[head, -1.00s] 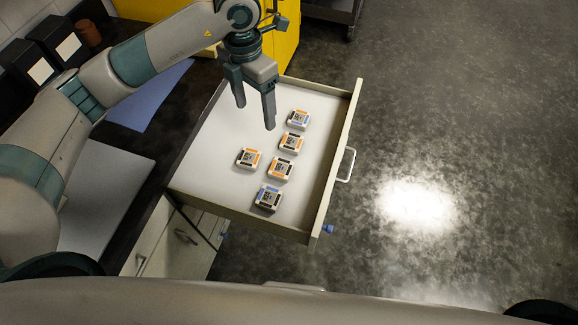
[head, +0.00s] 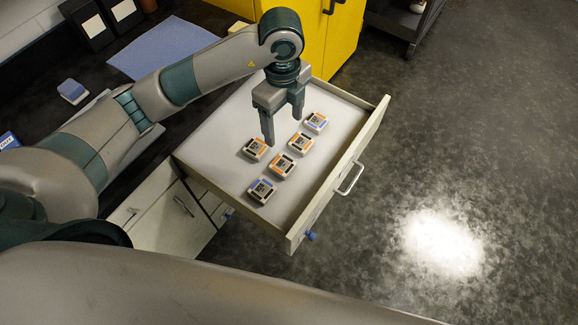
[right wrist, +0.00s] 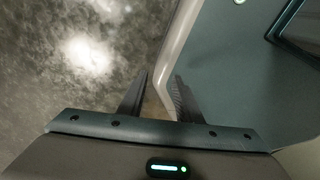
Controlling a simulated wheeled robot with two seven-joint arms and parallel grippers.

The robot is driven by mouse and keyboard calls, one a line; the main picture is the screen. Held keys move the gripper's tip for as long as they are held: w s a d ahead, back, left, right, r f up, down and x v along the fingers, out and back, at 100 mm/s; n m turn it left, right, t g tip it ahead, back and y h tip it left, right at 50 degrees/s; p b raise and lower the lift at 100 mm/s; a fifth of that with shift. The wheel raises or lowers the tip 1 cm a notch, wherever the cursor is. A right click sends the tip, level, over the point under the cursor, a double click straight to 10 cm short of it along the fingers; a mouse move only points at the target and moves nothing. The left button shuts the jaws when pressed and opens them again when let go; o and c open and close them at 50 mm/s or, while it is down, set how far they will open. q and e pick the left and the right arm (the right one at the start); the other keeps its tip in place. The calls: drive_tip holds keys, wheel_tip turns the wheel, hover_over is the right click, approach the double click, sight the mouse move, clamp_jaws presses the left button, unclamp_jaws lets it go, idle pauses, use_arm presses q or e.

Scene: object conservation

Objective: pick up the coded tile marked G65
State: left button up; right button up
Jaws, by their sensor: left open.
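Several small square coded tiles lie flat in the open white drawer (head: 215,135). My left gripper (head: 283,126) is open, pointing down over the drawer, close to the left and right orange tiles. My right gripper (right wrist: 162,75) is open and empty in the right wrist view.
The drawer's raised front (head: 345,170) and its handle (head: 350,179) face the open floor (head: 450,140). A yellow cabinet (head: 345,30) stands behind. A blue mat (head: 162,47) and a blue-topped block (head: 72,91) lie on the dark counter at left.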

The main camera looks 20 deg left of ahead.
use_arm(q)
drive_tip(key=p, duration=0.2)
hover_over(284, 164)
drive_tip(key=shift+n, duration=0.3)
wheel_tip(284, 164, down, 11)
drive_tip(key=shift+f, duration=0.6)
drive_tip(key=shift+w+f, duration=0.1)
use_arm(e)
drive_tip(key=shift+a+r, duration=0.65)
drive_tip(key=shift+r, duration=0.2)
drive_tip(key=shift+r, duration=0.15)
